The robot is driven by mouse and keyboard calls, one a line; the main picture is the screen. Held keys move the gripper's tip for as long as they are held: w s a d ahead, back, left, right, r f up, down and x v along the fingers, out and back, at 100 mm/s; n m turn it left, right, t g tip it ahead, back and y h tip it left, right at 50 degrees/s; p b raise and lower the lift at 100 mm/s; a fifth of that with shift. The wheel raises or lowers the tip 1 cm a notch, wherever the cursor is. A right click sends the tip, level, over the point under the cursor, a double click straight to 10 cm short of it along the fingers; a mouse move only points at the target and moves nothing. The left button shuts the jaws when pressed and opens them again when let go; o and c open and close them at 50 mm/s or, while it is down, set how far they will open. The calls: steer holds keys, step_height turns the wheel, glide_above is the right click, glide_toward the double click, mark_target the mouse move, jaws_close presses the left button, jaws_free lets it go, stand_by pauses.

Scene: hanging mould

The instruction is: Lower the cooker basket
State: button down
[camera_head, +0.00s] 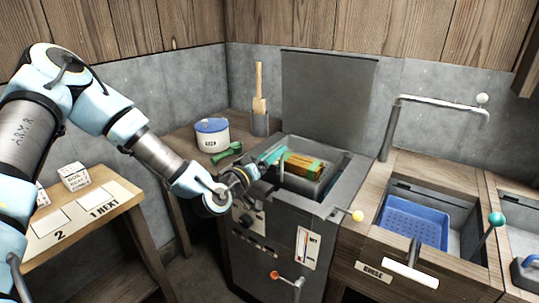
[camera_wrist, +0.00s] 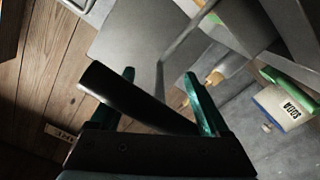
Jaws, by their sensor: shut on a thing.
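The cooker (camera_head: 268,240) is a dark grey unit with an open top well and a raised back panel. The grey cooker basket (camera_head: 318,186) shows in the well, with a yellow-brown block (camera_head: 305,164) at its top. How deep the basket sits is hard to tell. My gripper (camera_head: 268,160) is at the left rim of the well. In the wrist view my teal fingers (camera_wrist: 160,82) are shut on a dark handle bar (camera_wrist: 115,88), which lies slanted between them. The link from this handle to the basket is hidden.
A rinse sink with a blue basket (camera_head: 414,222) is right. A side table (camera_head: 88,218) is left.

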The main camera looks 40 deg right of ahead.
steer(key=b, duration=0.9)
glide_above(269, 200)
step_height(269, 200, down, 11)
steer(key=shift+f, duration=0.15)
